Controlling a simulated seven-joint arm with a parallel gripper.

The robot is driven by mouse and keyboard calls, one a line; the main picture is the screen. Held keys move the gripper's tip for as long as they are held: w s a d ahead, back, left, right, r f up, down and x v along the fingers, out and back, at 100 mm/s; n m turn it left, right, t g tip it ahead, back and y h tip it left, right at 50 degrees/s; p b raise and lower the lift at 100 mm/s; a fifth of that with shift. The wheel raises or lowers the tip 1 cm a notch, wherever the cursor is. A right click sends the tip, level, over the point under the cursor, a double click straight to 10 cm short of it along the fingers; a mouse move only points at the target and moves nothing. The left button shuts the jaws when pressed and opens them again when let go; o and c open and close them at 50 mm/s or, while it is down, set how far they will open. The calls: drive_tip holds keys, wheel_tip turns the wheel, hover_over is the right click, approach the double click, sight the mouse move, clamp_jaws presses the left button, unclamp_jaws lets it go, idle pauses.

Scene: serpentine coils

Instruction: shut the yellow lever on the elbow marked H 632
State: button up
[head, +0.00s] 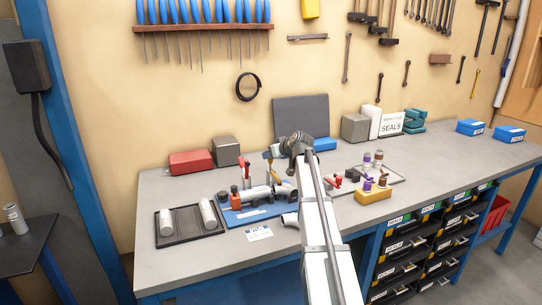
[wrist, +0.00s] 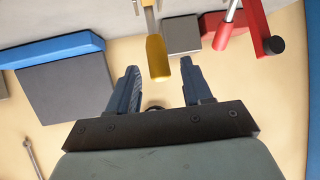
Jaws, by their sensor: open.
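The yellow lever (wrist: 157,58) shows in the wrist view as a thick yellow grip on a metal rod, reaching down between my fingers in the picture. In the head view a small yellow piece of it (head: 267,156) shows just left of my gripper (head: 275,150). My gripper (wrist: 158,72) is open, with one finger on each side of the lever's end and a visible gap on both sides. The elbow under the lever is mostly hidden, and no H 632 mark is readable. Grey pipe parts (head: 258,193) lie on a blue base (head: 232,217) below.
A red lever (wrist: 228,22) stands close beside the yellow one. A black tray (head: 166,240) with two light cylinders is at left. A dark panel (head: 300,115) stands behind my gripper.

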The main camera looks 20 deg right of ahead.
drive_tip(key=v, duration=1.2)
